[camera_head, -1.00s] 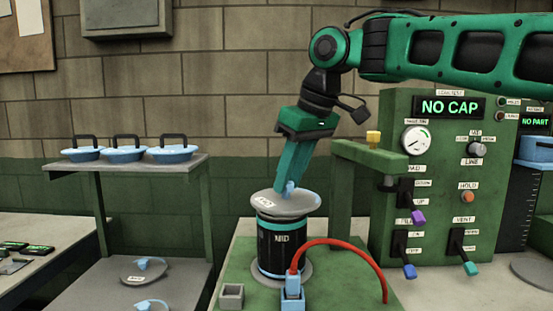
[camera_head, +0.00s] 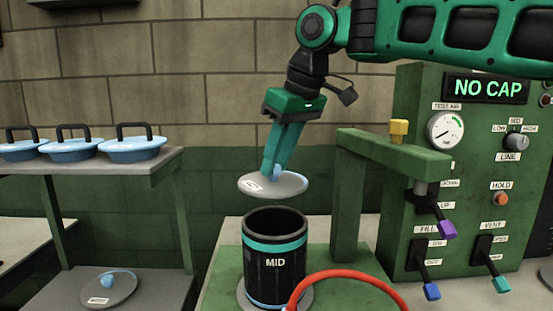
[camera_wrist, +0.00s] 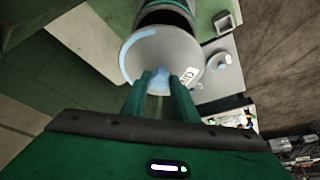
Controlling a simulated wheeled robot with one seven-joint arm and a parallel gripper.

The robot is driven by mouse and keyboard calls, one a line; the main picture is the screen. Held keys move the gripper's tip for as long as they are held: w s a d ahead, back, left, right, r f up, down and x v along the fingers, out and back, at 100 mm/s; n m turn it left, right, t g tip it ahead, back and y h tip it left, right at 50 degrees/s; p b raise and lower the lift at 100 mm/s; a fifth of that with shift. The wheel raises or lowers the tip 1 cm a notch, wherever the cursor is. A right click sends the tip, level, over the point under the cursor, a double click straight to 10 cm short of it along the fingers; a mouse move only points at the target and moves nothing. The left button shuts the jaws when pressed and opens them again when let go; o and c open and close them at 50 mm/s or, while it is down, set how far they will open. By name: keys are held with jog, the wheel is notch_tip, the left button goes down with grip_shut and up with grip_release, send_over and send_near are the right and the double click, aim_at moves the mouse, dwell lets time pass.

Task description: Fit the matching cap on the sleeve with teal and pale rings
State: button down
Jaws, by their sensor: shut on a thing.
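The sleeve (camera_head: 275,255) is a black cylinder marked MID with a teal ring near the top and a pale blue ring near the base. It stands upright on a round grey foot and its top is open. My gripper (camera_head: 276,172) is shut on the blue knob of a round grey cap (camera_head: 255,184), which carries a white label. The cap hangs nearly level above the sleeve, with a clear gap between them. In the wrist view the cap (camera_wrist: 150,52) hides part of the sleeve (camera_wrist: 166,14), and its label seems to read MID.
A green post with an overhanging arm (camera_head: 392,152) stands just right of the sleeve. A red hose (camera_head: 350,274) curves in front. The green panel (camera_head: 470,200) shows NO CAP. Another grey cap (camera_head: 110,290) lies on the lower left shelf; blue handled lids (camera_head: 138,150) sit above.

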aim_at(282, 183)
jog(key=shift+f, duration=3.75)
jog(key=c, duration=1.3)
grip_release()
jog(key=shift+f, duration=0.1)
jog(key=shift+c, duration=0.2)
